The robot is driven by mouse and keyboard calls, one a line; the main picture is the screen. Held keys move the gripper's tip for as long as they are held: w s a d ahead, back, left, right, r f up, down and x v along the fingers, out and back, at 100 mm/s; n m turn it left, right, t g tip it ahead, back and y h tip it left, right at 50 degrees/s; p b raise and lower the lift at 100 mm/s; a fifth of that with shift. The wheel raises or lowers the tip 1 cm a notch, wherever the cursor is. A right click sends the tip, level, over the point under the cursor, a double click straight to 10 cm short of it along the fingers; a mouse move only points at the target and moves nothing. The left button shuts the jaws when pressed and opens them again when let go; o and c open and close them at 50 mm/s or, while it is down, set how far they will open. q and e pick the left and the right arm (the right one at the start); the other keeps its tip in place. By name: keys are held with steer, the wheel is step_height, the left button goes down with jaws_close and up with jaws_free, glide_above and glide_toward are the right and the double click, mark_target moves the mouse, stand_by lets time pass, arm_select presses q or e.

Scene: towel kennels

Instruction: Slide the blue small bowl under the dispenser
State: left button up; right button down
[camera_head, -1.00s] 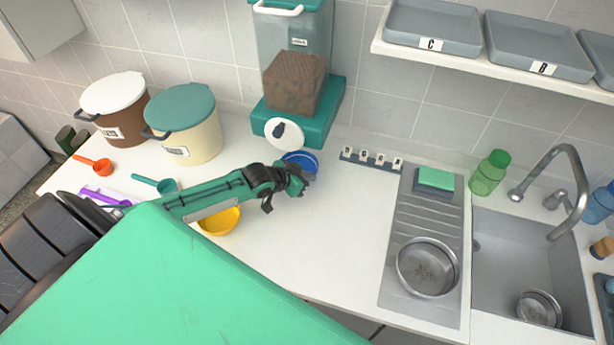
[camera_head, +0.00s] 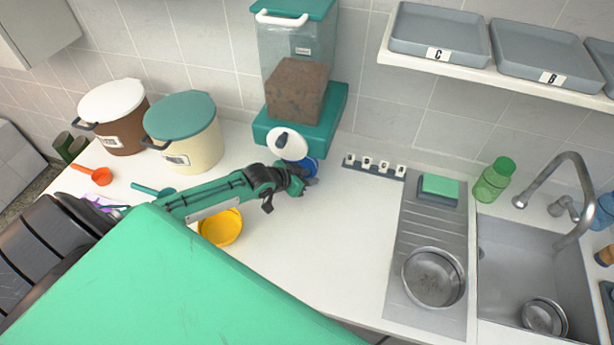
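The blue small bowl (camera_head: 309,167) sits on the white counter, just in front of the dispenser (camera_head: 298,90), partly below its white spout (camera_head: 287,144). The dispenser has a clear hopper with brown contents and a teal base. My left gripper (camera_head: 301,181) reaches in from the left and is at the near side of the bowl, seemingly touching it. The arm and gripper hide much of the bowl. Whether the fingers are open or shut does not show. My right gripper is not in view.
A yellow bowl (camera_head: 221,228) lies under my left forearm. A cream bin with teal lid (camera_head: 185,130) and a brown bin (camera_head: 117,118) stand left. Letter tags (camera_head: 374,168) stand right of the dispenser. A drainboard (camera_head: 428,220) and sink (camera_head: 525,265) lie further right.

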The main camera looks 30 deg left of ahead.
arm_select(q)
steer(key=shift+s, duration=0.1)
steer(key=shift+s+a+r, duration=0.1)
steer(key=shift+s+r, duration=0.05)
steer(key=shift+s, duration=0.05)
steer(key=b+v, duration=0.3)
steer(key=v, duration=1)
steer(key=shift+a, duration=0.1)
stand_by(0.5)
